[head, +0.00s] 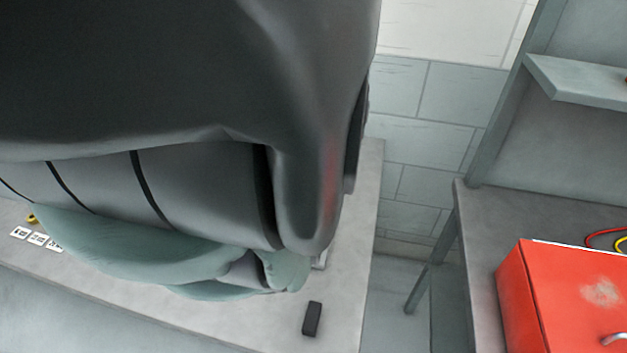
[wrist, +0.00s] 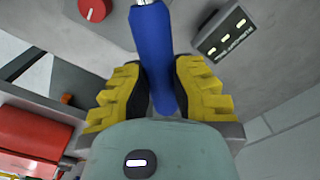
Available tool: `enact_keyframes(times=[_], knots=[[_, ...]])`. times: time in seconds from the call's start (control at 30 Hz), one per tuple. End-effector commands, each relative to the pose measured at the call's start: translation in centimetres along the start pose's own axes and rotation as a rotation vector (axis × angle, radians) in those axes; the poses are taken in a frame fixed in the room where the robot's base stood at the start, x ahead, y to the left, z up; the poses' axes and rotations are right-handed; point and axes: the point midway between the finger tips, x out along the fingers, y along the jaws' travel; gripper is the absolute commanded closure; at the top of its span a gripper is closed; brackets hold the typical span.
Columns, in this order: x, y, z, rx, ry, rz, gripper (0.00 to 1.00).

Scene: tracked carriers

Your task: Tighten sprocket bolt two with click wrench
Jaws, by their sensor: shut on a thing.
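In the wrist view, my gripper (wrist: 160,88), with yellow stepped fingers and black pads, is shut on the blue handle of what looks like the click wrench (wrist: 151,38). The handle runs up between the pads, and a bright metal shaft begins at the top edge. The wrench's head is out of the picture. No sprocket or bolt can be made out in either view. In the head view my dark arm covers the left and middle, and hides the gripper and the wrench.
A red knob (wrist: 95,9) and a dark panel with lit marks (wrist: 228,35) lie near the handle. On the grey bench (head: 345,250) are a black block (head: 312,319) and white labels (head: 37,239). A red box (head: 560,300) stands right, beside coloured cables (head: 605,237).

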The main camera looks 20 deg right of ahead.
Motion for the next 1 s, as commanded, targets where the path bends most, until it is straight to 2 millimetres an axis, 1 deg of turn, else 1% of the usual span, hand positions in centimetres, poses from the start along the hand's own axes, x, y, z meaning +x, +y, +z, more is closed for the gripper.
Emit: enact_keyframes(times=[0.17, 0.5, 1.0], knots=[[0.05, -0.04, -0.02, 0.0, 0.001, -0.002, 1.0], [0.88, -0.04, 0.0, 0.0, 0.001, -0.002, 1.0], [0.81, -0.04, 0.01, 0.0, 0.001, -0.002, 1.0]])
